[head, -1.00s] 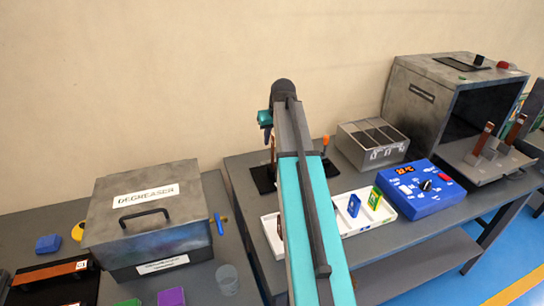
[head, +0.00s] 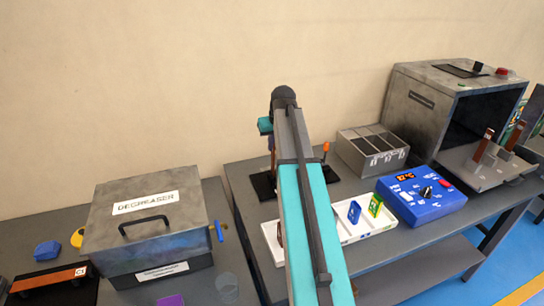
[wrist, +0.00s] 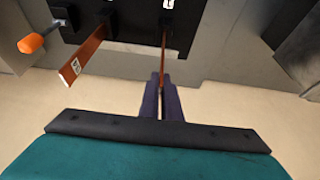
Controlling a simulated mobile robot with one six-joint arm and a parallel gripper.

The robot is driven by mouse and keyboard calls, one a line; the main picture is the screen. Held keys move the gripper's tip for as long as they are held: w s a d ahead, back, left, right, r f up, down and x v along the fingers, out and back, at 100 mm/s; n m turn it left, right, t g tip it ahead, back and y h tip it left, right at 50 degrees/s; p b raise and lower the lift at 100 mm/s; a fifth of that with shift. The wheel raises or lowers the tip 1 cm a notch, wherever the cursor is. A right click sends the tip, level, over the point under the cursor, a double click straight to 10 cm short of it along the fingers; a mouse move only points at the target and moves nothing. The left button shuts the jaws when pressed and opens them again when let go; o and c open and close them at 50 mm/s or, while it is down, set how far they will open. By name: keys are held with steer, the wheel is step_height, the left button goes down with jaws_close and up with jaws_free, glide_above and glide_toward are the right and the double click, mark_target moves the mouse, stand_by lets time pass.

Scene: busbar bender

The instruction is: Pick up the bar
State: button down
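In the wrist view a thin copper-brown bar (wrist: 164,48) stands edge-on, with its far end at a white-labelled slot in a black holder (wrist: 120,20). My gripper (wrist: 161,80) has its two dark fingers close together, one on each side of the bar's near end, and appears shut on it. A second copper-brown bar (wrist: 86,58) with a white label stands in the same holder to the left, apart from the fingers. In the head view the black holder (head: 264,187) is on the bench, partly hidden by my arm, and the fingertips are hidden.
An orange-handled lever (wrist: 33,42) stands left of the bars, also visible in the head view (head: 326,148). A white tray (head: 352,238), a blue control box (head: 420,194) and a grey divided bin (head: 372,150) are right of my arm. The degreaser box (head: 150,225) is left.

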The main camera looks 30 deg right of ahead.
steer(key=shift+r, duration=0.2)
steer(key=shift+r+b, duration=1.45)
steer(key=shift+r, duration=3.35)
